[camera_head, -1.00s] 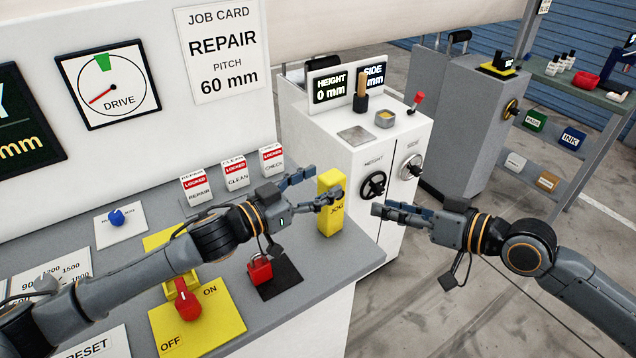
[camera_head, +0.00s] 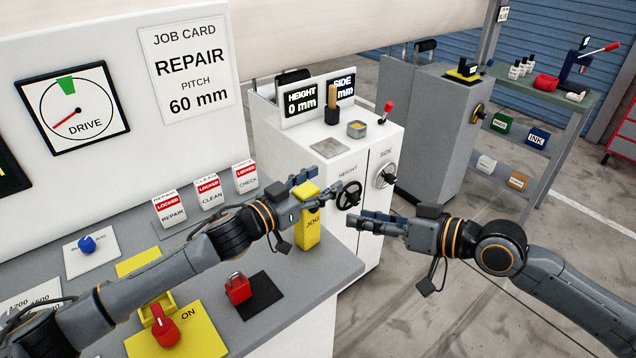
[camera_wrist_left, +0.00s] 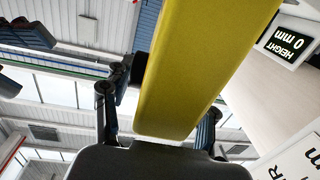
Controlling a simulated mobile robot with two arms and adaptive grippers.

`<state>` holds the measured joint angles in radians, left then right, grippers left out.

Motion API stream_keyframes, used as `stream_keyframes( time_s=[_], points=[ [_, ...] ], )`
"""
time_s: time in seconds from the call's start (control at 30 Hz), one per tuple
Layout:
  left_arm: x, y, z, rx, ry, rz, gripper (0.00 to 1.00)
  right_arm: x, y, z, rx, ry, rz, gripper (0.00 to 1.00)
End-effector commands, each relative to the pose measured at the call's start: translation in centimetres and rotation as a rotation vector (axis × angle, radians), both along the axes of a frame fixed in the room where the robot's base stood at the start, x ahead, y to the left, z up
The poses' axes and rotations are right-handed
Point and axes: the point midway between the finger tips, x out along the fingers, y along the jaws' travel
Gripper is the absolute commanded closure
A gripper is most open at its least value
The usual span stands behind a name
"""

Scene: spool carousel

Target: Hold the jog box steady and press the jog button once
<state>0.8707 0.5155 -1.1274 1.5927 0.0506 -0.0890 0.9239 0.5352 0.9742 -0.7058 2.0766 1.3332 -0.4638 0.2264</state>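The yellow jog box (camera_head: 308,233), marked JOG, stands upright at the console's right end. My left gripper (camera_head: 318,187) is at its upper part, one finger behind it and one across its front. In the left wrist view the jog box (camera_wrist_left: 190,65) lies between the spread fingers (camera_wrist_left: 160,115). The right-hand finger is close along its edge, and a narrow gap shows by the left-hand one. A dark block (camera_wrist_left: 139,69) sits at the box's left edge. My right gripper (camera_head: 355,222) is apart from the box, to its right. Its finger opening is unclear.
A red padlock (camera_head: 238,289) on a black pad and a red ON/OFF switch (camera_head: 164,327) are on the console in front. Locked cards (camera_head: 208,194) stand behind my left arm. A white cabinet (camera_head: 372,150) with handwheels stands beyond the box.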

Motion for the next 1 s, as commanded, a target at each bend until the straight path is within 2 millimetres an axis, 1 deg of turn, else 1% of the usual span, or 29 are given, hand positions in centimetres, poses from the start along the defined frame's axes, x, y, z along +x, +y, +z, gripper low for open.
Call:
stream_keyframes(
  time_s=[0.03,0.23,1.0],
  points=[
    [-0.01,0.01,0.0,0.0,0.0,0.0,0.58,0.0,0.0,0.0,0.0,0.0,0.0,0.62],
    [-0.01,0.03,-0.01,0.0,0.0,0.0,0.99,0.0,0.0,0.0,0.0,0.0,0.0,0.62],
    [-0.01,0.04,-0.03,0.001,0.001,0.0,1.0,0.0,0.0,0.0,0.0,0.0,0.0,0.62]
  ],
)
